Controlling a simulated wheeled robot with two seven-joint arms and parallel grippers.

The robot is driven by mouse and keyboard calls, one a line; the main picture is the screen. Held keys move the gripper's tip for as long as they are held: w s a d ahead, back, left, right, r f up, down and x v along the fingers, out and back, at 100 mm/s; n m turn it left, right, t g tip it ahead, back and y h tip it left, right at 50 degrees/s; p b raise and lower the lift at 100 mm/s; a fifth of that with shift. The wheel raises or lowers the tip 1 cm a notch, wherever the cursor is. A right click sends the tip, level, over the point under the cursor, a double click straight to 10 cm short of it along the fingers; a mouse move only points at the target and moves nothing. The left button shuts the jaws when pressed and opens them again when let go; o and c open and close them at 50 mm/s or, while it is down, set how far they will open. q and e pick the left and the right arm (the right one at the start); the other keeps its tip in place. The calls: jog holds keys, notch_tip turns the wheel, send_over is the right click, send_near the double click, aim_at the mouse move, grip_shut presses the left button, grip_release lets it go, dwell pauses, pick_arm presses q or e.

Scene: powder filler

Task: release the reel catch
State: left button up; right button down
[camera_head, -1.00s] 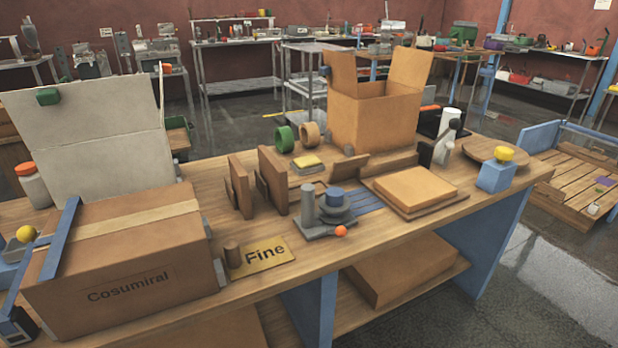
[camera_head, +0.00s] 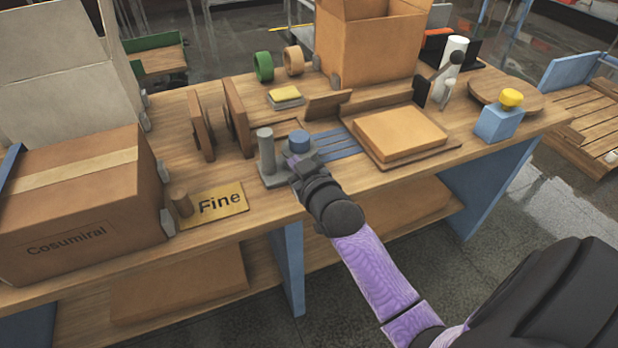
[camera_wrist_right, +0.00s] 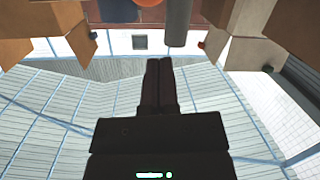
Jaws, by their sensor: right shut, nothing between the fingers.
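The reel fixture stands near the table's front edge. It has a flat grey base (camera_head: 272,179), an upright grey post (camera_head: 265,142) and a blue cylinder (camera_head: 299,140). My right gripper (camera_head: 296,164) reaches in from the lower right, its tip at the fixture's front, just below the blue cylinder. It covers the place of the orange knob in the head view. In the right wrist view the closed fingers (camera_wrist_right: 159,68) are empty; a grey cylinder (camera_wrist_right: 177,22), a blue part (camera_wrist_right: 117,10) and an orange ball (camera_wrist_right: 147,3) show beyond them. I cannot tell whether the fingers touch the fixture. My left gripper is out of view.
Upright wooden boards (camera_head: 238,118) stand behind left. A blue slatted strip (camera_head: 340,147) and a tan block (camera_head: 400,133) are to the right. A large carton (camera_head: 85,215) fills the left.

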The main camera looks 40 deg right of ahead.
jog(key=f, duration=0.1)
jog(key=f+b, duration=0.2)
jog(key=shift+w+d+f, duration=0.25)
jog(key=shift+w+d, duration=0.05)
jog(key=shift+w, duration=0.1)
jog(key=shift+s+f, duration=0.15)
jog(key=shift+f, duration=0.05)
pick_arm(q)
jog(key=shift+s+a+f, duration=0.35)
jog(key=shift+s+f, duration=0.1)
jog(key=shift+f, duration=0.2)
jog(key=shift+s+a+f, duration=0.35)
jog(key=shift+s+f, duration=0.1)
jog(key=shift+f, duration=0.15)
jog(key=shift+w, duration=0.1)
pick_arm(e)
jog(key=shift+s+f+p, duration=0.65)
jog(key=shift+s+f, duration=0.05)
jog(key=shift+f, duration=0.1)
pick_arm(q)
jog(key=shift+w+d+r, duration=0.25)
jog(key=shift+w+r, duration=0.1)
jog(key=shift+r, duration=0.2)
pick_arm(e)
jog(key=shift+f, duration=0.1)
